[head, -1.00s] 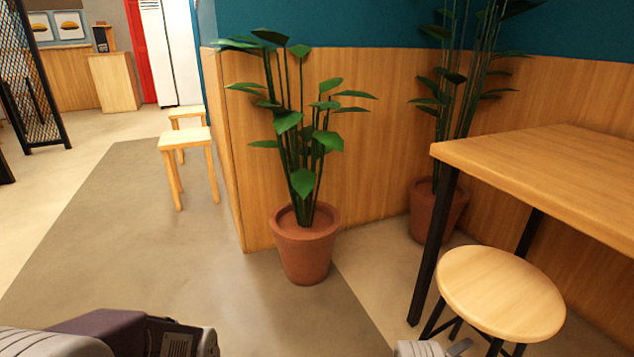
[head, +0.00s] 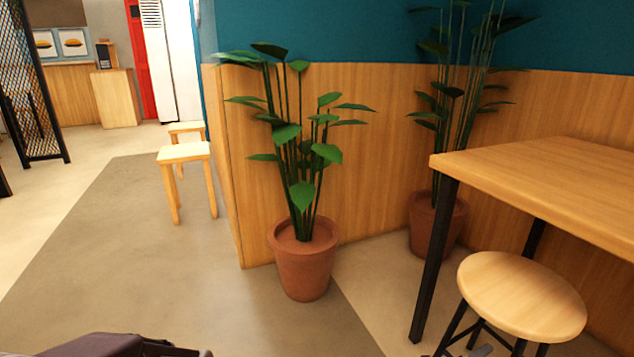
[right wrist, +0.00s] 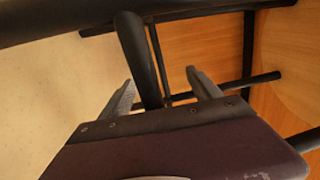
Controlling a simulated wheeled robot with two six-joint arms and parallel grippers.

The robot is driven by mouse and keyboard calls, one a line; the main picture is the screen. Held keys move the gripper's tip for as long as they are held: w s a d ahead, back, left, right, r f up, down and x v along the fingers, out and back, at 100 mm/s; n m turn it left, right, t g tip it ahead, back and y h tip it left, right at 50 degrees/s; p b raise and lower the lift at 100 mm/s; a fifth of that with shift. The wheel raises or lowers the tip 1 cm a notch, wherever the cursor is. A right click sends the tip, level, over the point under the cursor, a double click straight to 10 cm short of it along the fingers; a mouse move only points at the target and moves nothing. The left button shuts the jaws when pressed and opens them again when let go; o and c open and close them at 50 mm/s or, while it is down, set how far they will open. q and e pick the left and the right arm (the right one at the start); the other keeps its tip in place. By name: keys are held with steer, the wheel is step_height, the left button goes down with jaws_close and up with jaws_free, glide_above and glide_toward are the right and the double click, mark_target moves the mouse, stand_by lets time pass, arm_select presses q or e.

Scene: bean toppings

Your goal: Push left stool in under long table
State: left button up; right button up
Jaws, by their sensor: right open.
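The left stool (head: 522,292) has a round pale wood seat and black legs. It stands upright at the lower right of the head view, beside the near side of the long table (head: 560,180), close to the table's black leg (head: 434,265). In the right wrist view my right gripper (right wrist: 162,90) is open, with its two grey fingers on either side of a black bar (right wrist: 138,60), which looks like a stool leg. I cannot tell whether they touch it. My left gripper is not in view; part of my left arm shows at the lower left.
A potted plant (head: 304,270) stands by the wood-panelled wall end, and another potted plant (head: 436,225) stands in the corner behind the table. Two small square stools (head: 185,153) stand farther back left. The floor (head: 110,255) on the left is clear.

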steer(key=p+v, duration=0.4)
steer(key=v, duration=0.5)
steer(key=shift+p, duration=0.35)
stand_by(0.3)
